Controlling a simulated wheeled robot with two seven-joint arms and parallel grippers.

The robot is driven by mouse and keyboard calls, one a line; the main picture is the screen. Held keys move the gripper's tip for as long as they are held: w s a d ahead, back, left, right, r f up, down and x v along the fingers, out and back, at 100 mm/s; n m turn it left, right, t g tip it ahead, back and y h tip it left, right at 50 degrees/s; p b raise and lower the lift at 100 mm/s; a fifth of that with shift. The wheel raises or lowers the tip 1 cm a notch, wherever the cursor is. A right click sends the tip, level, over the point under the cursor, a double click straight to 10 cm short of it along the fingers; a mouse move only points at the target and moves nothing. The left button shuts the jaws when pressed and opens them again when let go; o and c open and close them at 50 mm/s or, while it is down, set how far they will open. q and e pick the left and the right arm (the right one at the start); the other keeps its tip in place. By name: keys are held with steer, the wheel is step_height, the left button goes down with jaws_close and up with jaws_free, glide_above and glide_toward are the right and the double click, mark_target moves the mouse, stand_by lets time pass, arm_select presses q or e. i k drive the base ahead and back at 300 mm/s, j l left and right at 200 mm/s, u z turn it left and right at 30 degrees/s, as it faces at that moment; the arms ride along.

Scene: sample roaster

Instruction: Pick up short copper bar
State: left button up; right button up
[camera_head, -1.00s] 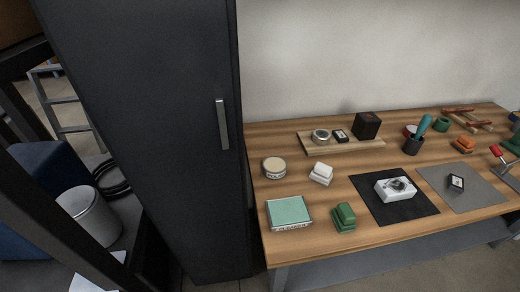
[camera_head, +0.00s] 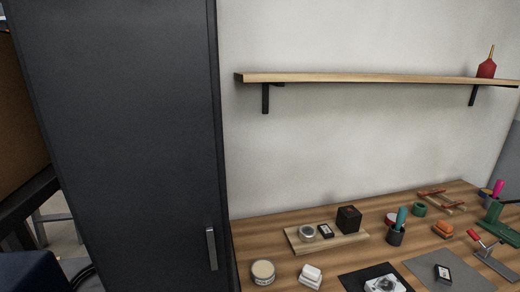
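Two reddish-brown bars lie across a small wooden rack (camera_head: 441,199) at the back right of the workbench in the head view. The farther bar (camera_head: 432,192) and the nearer bar (camera_head: 446,206) look copper-coloured. They are small in the picture, and I cannot tell for sure which is the short copper bar. Neither of my grippers is in view.
A wooden workbench (camera_head: 262,233) stands against the wall, beside a tall dark cabinet (camera_head: 120,130). A wall shelf (camera_head: 370,78) with a red bottle (camera_head: 486,67) hangs above. A green ring (camera_head: 419,209), tool cup (camera_head: 395,235) and orange block (camera_head: 443,229) stand near the rack.

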mark_target(450, 205)
steer(key=l+z, duration=0.15)
steer(key=z, duration=0.2)
steer(key=l+z, duration=0.1)
steer(key=z, duration=0.25)
steer(key=i+l+z, duration=0.2)
steer(key=l, duration=0.35)
steer(key=i+l+z, duration=0.15)
steer(key=i+l, duration=0.3)
steer(key=i+l+z, duration=0.2)
steer(key=i+l, duration=0.2)
steer(key=l, duration=0.15)
steer(key=u, duration=0.8)
steer(key=l+u, duration=0.4)
steer(key=k+l+u, duration=0.1)
steer(key=l+u, duration=0.35)
steer(key=k+l+u, duration=0.15)
steer(key=l+u, duration=0.25)
steer(key=k+l+u, duration=0.15)
steer(key=u, duration=0.3)
steer(key=k+l+u, duration=0.25)
steer(key=u, duration=0.15)
